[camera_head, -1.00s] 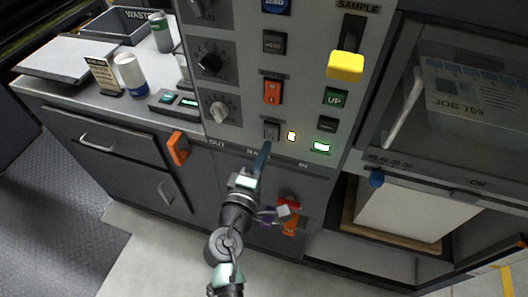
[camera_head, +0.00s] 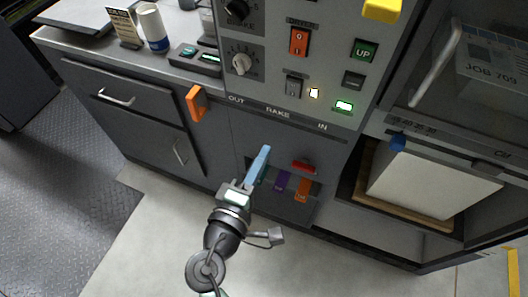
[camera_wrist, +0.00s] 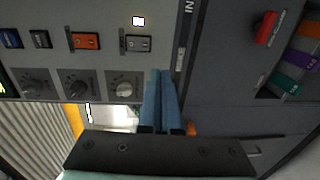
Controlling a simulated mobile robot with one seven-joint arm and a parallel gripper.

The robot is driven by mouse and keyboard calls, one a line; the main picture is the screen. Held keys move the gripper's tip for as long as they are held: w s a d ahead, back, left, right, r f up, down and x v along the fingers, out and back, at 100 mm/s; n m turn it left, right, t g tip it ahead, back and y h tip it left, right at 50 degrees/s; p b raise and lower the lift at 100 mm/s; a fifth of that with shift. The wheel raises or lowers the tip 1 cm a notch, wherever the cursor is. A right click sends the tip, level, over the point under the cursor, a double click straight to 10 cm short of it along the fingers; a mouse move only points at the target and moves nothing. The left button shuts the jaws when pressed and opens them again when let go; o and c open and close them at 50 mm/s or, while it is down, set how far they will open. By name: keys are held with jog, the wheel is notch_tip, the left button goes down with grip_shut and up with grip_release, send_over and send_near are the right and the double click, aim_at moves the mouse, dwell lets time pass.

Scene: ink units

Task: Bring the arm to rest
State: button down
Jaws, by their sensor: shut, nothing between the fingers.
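My gripper (camera_head: 262,158) is in front of the dark lower cabinet, below the control panel. Its two blue fingers are together with nothing between them. In the wrist view the shut fingers (camera_wrist: 161,98) point toward the cabinet front, beside the edge of the panel. In the head view my gripper is apart from the rake switch (camera_head: 294,86) above it. My arm reaches up from the bottom of the picture.
A recess right of my gripper has a red handle (camera_head: 304,167), a purple tab (camera_head: 282,181) and an orange tab (camera_head: 303,189). An orange latch (camera_head: 197,103) sticks out at the left. A blue knob (camera_head: 398,142) is at the right. The floor (camera_head: 150,245) at lower left is clear.

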dwell(0.3)
jog(key=w+d+r+m+t+p, duration=0.15)
jog(key=r+m, duration=0.25)
jog(key=r, duration=0.7)
jog(key=w+a+r+m+t+y+p, duration=0.15)
jog(key=r+m, duration=0.25)
jog(key=r, duration=0.7)
jog(key=w+d+r+m+t+p, duration=0.1)
jog(key=w+d+r+m, duration=0.15)
jog(key=r, duration=0.85)
jog(key=s+r+m+t+y+p, duration=0.1)
jog(key=s+r, duration=0.4)
jog(key=r, duration=0.7)
jog(key=s+r+m+t+y+p, duration=0.1)
jog(key=s+r+t, duration=0.5)
jog(key=r, duration=0.7)
jog(key=shift+d+m+y, duration=0.2)
jog(key=shift+m+y, duration=0.65)
jog(key=shift+m, duration=0.1)
